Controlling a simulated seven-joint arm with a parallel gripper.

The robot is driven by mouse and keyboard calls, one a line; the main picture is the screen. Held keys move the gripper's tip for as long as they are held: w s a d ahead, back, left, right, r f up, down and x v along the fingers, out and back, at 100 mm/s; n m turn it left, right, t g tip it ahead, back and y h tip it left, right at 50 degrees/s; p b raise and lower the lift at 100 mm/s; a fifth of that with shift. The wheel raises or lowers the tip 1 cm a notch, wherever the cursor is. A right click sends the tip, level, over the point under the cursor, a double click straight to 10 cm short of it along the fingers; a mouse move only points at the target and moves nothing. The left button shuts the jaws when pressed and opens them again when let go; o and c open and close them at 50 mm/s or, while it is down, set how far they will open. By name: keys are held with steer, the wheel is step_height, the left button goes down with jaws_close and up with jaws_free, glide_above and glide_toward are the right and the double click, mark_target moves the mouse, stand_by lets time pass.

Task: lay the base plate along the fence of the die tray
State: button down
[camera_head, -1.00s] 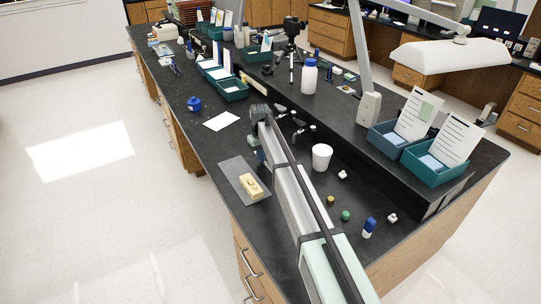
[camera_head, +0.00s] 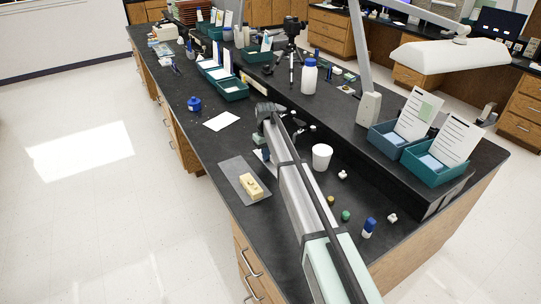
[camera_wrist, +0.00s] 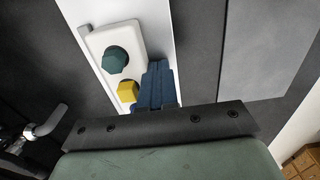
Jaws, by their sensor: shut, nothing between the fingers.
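A white rounded plate (camera_wrist: 110,39), which looks like the base plate, lies on a pale strip-like tray (camera_wrist: 160,22) in the wrist view. A green hexagonal piece (camera_wrist: 115,60) and a yellow one (camera_wrist: 127,91) sit on the plate. A narrow grey bar (camera_wrist: 84,30) runs by the plate's upper left edge; it may be the fence. My gripper (camera_wrist: 158,68) has blue fingers shut with nothing between them. They overlap the plate's lower right edge in the picture; I cannot tell whether they touch. In the head view my gripper (camera_head: 266,155) is low over the bench and my arm hides much of the tray.
A grey mat (camera_head: 234,170) with a cream block (camera_head: 251,187) lies left of my arm. A white cup (camera_head: 322,157), a blue-capped bottle (camera_head: 369,227) and small coloured pieces stand to the right. A raised shelf edge runs behind them. A white sheet (camera_head: 221,121) lies farther back.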

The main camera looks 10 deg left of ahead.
steer(key=shift+w+d, duration=0.1)
steer(key=shift+w, duration=0.05)
steer(key=shift+s+a, duration=0.55)
steer(key=shift+s, duration=0.05)
steer(key=shift+r, duration=0.1)
step_height(320, 180, up, 7)
stand_by(0.9)
stand_by(0.3)
